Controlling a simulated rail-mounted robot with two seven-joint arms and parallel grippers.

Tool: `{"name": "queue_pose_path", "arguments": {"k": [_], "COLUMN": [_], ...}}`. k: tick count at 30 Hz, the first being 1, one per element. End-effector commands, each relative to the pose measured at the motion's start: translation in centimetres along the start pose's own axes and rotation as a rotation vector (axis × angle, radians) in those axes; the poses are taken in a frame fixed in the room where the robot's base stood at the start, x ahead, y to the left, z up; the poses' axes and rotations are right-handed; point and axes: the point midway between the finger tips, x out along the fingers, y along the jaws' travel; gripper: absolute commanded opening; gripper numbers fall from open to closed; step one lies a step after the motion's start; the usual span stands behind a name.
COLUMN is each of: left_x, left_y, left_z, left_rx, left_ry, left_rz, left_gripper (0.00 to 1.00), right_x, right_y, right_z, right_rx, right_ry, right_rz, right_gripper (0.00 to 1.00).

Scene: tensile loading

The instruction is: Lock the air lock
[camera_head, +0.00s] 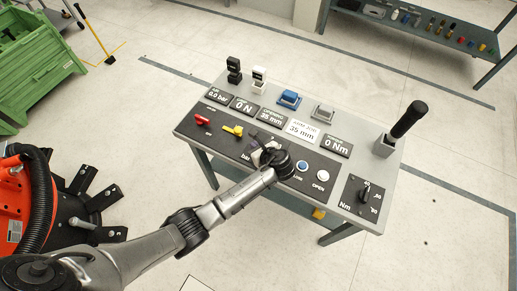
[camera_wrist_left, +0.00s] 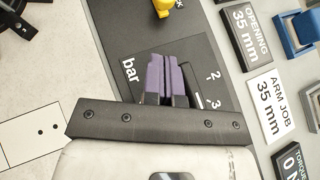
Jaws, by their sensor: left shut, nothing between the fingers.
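The control table's dark panel carries a red handle (camera_head: 203,119) at its left end and a yellow handle (camera_head: 233,130) to its right. In the left wrist view part of the yellow handle (camera_wrist_left: 162,8) shows at the top edge, beside lettering ending in "CK". My left gripper (camera_head: 260,157) is over the panel's "bar" scale, to the right of the yellow handle and apart from it. Its purple fingers (camera_wrist_left: 165,78) are shut together and empty, and hide part of the scale. My right gripper is not in view.
Behind the panel stand readout plates; the air plate (camera_head: 217,96) shows 0.0 bar. A blue button (camera_head: 302,166) and a white OPEN button (camera_head: 323,177) lie to the gripper's right. A black-handled lever (camera_head: 409,119) rises at the table's right end. A green crate (camera_head: 38,65) stands far left.

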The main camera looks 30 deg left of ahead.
Motion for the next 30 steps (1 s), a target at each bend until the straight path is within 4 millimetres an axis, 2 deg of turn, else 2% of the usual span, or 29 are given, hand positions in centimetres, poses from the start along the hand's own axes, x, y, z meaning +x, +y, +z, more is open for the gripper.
{"name": "queue_pose_path", "arguments": {"k": [1,6,12,19,30], "left_x": [1.3,4.4,6.9,8.4,8.7], "left_y": [0.0,0.0,0.0,0.0,0.0], "left_z": [-0.2,-0.2,0.8,1.7,2.0], "left_rx": [-0.001,-0.001,-0.003,-0.002,-0.001], "left_ry": [-0.002,-0.001,-0.001,0.0,0.0], "left_rz": [0.003,0.002,0.0,0.0,0.0], "left_gripper": [0.0,0.0,0.0,0.0,0.0], "right_x": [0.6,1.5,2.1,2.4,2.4], "right_y": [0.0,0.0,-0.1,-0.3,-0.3], "right_z": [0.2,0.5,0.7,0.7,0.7], "right_rx": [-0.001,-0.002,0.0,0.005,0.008], "right_ry": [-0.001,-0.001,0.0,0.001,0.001], "right_rz": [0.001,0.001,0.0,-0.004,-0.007], "right_gripper": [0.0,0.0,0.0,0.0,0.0]}}
